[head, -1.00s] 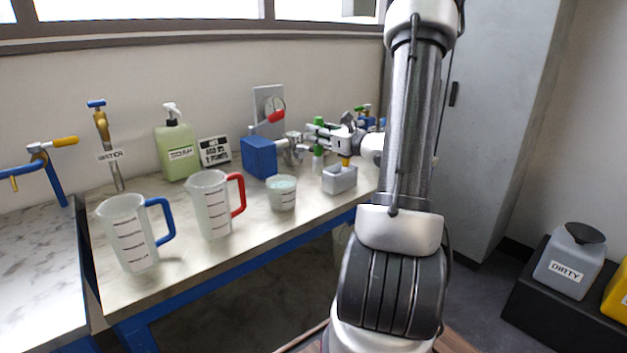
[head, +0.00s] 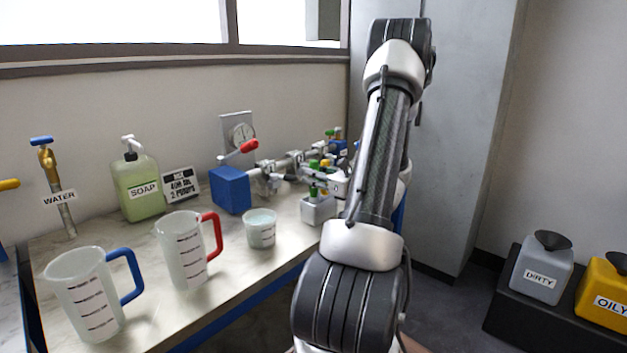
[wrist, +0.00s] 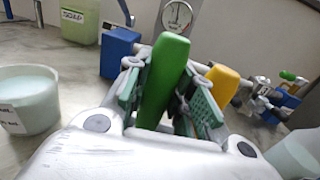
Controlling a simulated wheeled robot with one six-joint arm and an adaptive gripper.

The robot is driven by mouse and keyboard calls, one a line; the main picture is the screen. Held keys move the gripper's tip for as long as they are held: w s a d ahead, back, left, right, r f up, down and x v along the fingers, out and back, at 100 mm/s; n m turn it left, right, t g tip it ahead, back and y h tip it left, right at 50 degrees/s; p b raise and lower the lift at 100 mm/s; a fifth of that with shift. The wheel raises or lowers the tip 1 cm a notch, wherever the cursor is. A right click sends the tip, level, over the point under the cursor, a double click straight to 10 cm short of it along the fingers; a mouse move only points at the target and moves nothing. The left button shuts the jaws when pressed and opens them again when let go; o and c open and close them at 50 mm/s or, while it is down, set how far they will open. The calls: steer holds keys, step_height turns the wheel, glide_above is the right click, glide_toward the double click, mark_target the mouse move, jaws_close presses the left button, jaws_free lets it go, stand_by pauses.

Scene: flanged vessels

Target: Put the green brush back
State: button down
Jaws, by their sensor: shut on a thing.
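My gripper (head: 315,177) is shut on the green brush, whose green handle (wrist: 163,80) stands between the two fingers in the wrist view. In the head view, green parts of the brush (head: 313,190) show above and below the fingers. Its lower end is right over or at the top of the small grey holder (head: 318,211); I cannot tell whether it is inside. A yellow handle (wrist: 222,84) stands just beyond the right finger in the wrist view, and its tip shows behind my gripper in the head view. The brush's bristles are hidden.
A white tub (head: 261,229) stands left of the holder. Farther left are jugs with red (head: 184,252) and blue (head: 90,297) handles, and a soap bottle (head: 138,187). Behind are a blue block (head: 230,190), a gauge and pipework with valves. DIRTY and OILY containers stand at right.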

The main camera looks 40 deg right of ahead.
steer(key=shift+f, duration=0.55)
steer(key=c, duration=1.5)
jaws_free()
